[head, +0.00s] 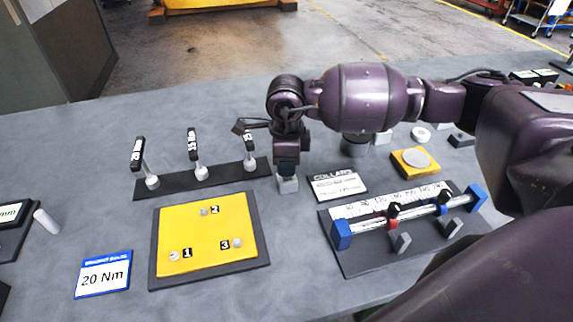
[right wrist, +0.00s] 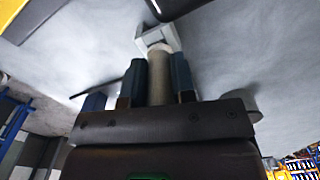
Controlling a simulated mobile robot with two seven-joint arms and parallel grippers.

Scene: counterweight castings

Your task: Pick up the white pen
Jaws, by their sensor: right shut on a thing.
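My right gripper (head: 287,172) points down over a small light grey holder block (head: 288,186) near the middle of the table. In the right wrist view its blue fingers (right wrist: 158,78) are shut on a pale, upright cylinder, which I take as the white pen (right wrist: 160,72). The pen's far end is at the grey holder block (right wrist: 158,38); I cannot tell whether it is still inside it. In the head view the gripper hides the pen. My left gripper is not in view.
A yellow board (head: 205,250) with numbered spots lies front left, with a rack of black-tagged posts (head: 200,175) behind it. A white label card (head: 340,184) and a blue-ended rail fixture (head: 405,220) stand to the right. A white cylinder (head: 46,221) lies far left.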

